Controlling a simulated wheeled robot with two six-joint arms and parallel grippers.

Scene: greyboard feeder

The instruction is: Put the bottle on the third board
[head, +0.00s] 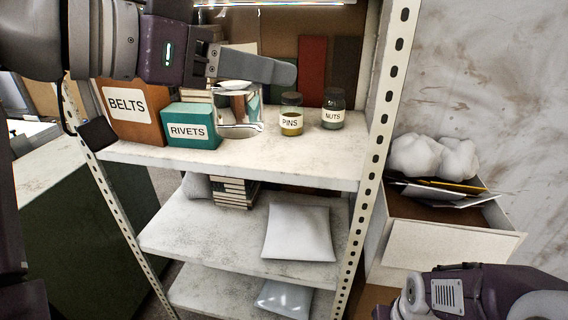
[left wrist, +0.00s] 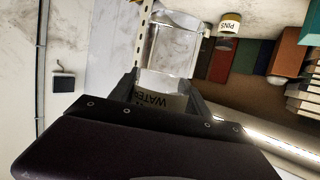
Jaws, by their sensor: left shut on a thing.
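My left gripper (head: 250,76) is shut on a clear bottle (head: 241,112) above the board with the jars. The bottle looks upright, with its base at or close to that board; I cannot tell whether it touches. In the left wrist view the bottle (left wrist: 172,50) sits between the fingers (left wrist: 164,95), and its pale label reads WATER. The shelf has several boards: the jar board (head: 260,158), a middle board (head: 215,235) and a lower board (head: 205,295). My right arm shows at the lower right, but its fingers are out of view.
A BELTS box (head: 130,125) and a teal RIVETS box (head: 190,112) stand left of the bottle. A PINS jar (head: 291,100) and a NUTS jar (head: 333,97) stand to its right. The middle board holds books (head: 236,193) and a white cushion (head: 298,233). The upright (head: 383,120) borders the right side.

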